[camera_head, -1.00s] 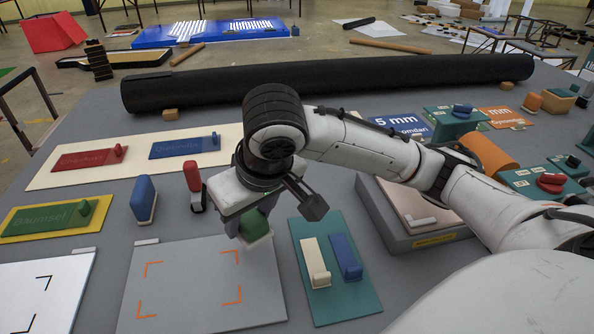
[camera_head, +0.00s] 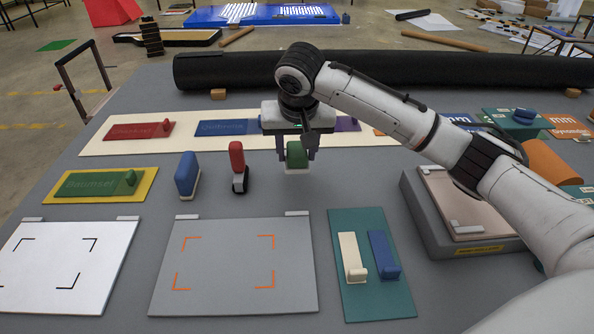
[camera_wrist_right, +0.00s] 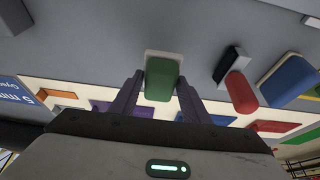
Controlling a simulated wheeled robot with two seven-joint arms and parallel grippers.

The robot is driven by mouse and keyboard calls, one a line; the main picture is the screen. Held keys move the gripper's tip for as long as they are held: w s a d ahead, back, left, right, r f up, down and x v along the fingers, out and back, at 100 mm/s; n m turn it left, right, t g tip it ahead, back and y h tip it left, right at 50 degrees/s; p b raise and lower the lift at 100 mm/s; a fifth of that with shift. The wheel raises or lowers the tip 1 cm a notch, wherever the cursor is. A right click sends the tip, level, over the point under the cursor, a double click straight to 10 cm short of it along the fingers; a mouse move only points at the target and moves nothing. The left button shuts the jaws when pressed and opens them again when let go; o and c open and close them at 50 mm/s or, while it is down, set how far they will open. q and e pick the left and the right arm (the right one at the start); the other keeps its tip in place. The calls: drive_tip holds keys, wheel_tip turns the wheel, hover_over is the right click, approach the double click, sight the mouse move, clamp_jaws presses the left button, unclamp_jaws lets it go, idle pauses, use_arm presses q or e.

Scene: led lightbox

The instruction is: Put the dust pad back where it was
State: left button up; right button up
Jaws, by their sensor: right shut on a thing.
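The dust pad, seemingly the green-handled block with a white base (camera_head: 296,156), is between the fingers of my right gripper (camera_head: 296,150). It hangs upright beyond the grey sheet (camera_head: 205,255) with orange corner marks, to the right of the red-handled tool (camera_head: 237,163) and the blue pad (camera_head: 187,174). In the right wrist view the green block (camera_wrist_right: 162,78) is between both fingers of the gripper (camera_wrist_right: 160,92), its pale base pointing away from the palm. I cannot tell whether the base touches the table. My left gripper is not in view.
A teal board (camera_head: 345,303) holds a cream block (camera_head: 352,257) and a blue block (camera_head: 383,256). A raised grey box (camera_head: 425,215) stands on the right. A long cream board (camera_head: 98,147) and a black roll (camera_head: 230,70) lie behind. A white sheet (camera_head: 40,250) lies at left.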

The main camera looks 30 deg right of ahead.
sight(297, 183)
drive_tip(key=shift+f, duration=2.65)
drive_tip(key=shift+f, duration=0.1)
drive_tip(key=o, duration=1)
drive_tip(key=v, duration=1.2)
